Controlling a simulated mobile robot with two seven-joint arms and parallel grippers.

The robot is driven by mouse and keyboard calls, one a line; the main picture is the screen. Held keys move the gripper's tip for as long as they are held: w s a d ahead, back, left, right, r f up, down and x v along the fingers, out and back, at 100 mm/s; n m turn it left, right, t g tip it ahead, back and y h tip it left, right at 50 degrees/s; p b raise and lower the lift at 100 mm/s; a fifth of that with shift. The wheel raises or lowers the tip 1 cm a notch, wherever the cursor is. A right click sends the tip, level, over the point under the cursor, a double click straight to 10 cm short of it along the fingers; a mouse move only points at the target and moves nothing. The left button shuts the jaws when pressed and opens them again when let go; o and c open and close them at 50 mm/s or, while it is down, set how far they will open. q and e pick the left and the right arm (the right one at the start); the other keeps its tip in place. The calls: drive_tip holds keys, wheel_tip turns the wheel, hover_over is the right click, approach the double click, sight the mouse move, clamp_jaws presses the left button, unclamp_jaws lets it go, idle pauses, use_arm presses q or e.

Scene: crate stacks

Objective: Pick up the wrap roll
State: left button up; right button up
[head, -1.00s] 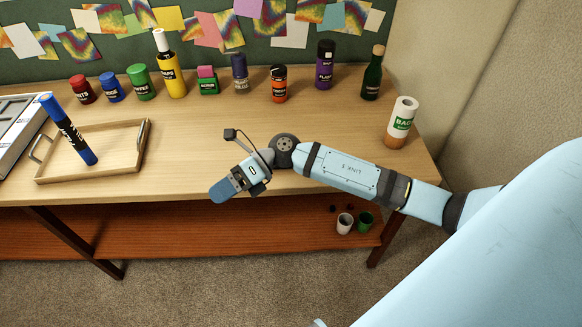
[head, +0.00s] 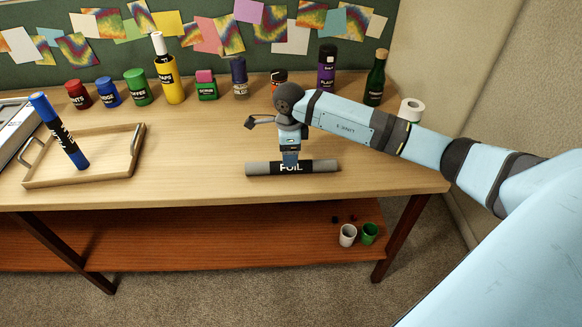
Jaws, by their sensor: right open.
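A grey wrap roll (head: 263,169) with a black band lettered FOIL lies on its side near the front edge of the table (head: 200,175). My right gripper (head: 290,160) points down directly over the middle of this roll. It is open, and its fingertips overlap the roll's upper edge in the picture. I cannot tell whether they touch it. My left gripper is not in view.
A blue roll (head: 64,136) with a dark label stands tilted in a wooden tray (head: 128,170) at the left. Several jars and bottles line the back, including a yellow bottle (head: 168,80). A white roll (head: 411,107) stands at the right, partly behind my arm.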

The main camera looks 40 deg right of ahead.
drive_tip(key=shift+s+d+f, duration=0.1)
drive_tip(key=shift+f, duration=1.45)
drive_tip(key=shift+d+f, duration=0.1)
drive_tip(key=shift+f, duration=1.4)
drive_tip(key=c, duration=1.1)
drive_tip(key=shift+o, duration=0.2)
drive_tip(key=shift+r, duration=0.15)
